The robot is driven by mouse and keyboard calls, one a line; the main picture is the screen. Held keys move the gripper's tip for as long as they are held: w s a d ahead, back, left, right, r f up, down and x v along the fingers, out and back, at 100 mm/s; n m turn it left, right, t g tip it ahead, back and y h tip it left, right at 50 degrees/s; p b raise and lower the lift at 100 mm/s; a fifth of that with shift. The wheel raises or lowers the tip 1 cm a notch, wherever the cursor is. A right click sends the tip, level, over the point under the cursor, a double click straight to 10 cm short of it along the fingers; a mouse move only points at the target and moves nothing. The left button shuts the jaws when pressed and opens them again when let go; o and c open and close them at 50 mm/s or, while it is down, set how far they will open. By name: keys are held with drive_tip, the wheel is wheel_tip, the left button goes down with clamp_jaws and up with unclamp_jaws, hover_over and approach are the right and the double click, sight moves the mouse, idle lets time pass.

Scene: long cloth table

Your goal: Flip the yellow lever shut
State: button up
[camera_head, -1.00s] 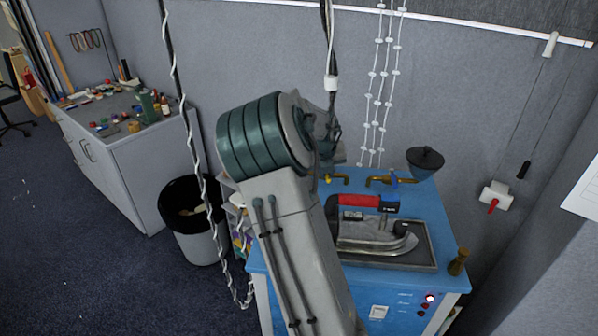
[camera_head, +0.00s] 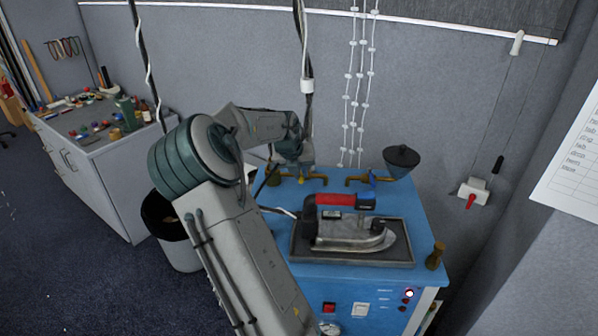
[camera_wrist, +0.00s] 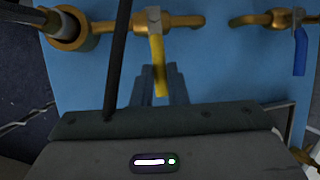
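The yellow lever (camera_wrist: 157,62) sits on a brass pipe valve at the back of the blue cabinet. In the wrist view it points down the picture from the valve, across the line of the pipe (camera_wrist: 185,22). In the head view only a small bit of yellow (camera_head: 302,180) shows below my arm's end. My gripper (camera_wrist: 160,78) reaches to the lever, with one dark finger on each side of the lever's lower end. The fingers look apart and open; I cannot tell whether either touches the lever.
A second brass tap with a blue lever (camera_wrist: 300,52) is to the right. An iron with a red handle (camera_head: 336,199) rests on a dark tray (camera_head: 300,256) in front. A dark funnel-like cup (camera_head: 401,160) stands back right. Cables hang behind my arm.

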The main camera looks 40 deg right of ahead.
drive_tip(key=o, duration=0.4)
drive_tip(key=shift+a+r, duration=0.1)
drive_tip(key=b+v, duration=0.2)
drive_tip(key=v, duration=1.1)
drive_tip(key=shift+r, duration=0.3)
drive_tip(key=shift+a+f, duration=0.1)
